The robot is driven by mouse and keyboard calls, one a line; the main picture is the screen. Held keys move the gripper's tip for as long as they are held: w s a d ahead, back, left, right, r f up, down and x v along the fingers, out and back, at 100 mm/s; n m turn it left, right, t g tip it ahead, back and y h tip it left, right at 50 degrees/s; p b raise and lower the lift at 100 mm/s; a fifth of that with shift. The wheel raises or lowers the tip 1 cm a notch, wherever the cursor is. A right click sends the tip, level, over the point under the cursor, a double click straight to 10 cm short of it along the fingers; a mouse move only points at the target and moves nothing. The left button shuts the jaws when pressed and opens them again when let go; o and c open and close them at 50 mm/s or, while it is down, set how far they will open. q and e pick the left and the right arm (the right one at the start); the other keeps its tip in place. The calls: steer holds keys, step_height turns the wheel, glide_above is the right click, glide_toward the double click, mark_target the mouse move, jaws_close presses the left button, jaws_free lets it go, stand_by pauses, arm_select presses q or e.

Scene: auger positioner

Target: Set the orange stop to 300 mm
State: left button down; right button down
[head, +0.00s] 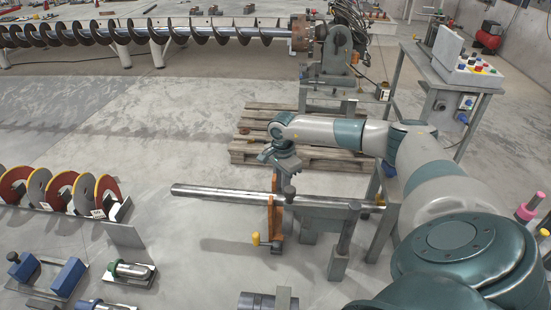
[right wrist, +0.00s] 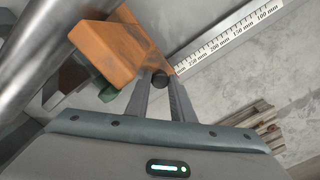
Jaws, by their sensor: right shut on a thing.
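The orange stop (head: 276,212) sits on a long steel bar (head: 220,194) in the head view. My right gripper (head: 287,188) reaches down to the stop's upper part from behind. In the right wrist view the orange stop (right wrist: 110,42) lies beside the white mm scale (right wrist: 230,36). The marks 250, 200, 150 and 100 show, with 250 nearest the stop. The 300 mark is not visible. My left gripper is in neither view.
A yellow knob (head: 257,238) sticks out low beside the stop. A wooden pallet (head: 245,152) lies behind the bar. Red and grey discs (head: 62,190) and blue blocks (head: 68,277) stand at the left.

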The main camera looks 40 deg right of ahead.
steer(key=shift+s+d+f, duration=0.1)
steer(key=shift+s+d, duration=0.1)
steer(key=c, duration=1.5)
jaws_free()
steer(key=shift+s, duration=0.1)
steer(key=shift+c, duration=0.2)
steer(key=shift+w+r, duration=0.2)
steer(key=shift+r, duration=0.45)
step_height(320, 180, up, 7)
steer(key=shift+r+b, duration=0.1)
steer(key=shift+b, duration=1.15)
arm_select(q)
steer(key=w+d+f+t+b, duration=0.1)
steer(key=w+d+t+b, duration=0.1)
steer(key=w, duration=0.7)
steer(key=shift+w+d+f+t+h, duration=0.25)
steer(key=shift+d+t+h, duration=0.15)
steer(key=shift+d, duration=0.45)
arm_select(e)
step_height(320, 180, up, 9)
steer(key=shift+s, duration=0.2)
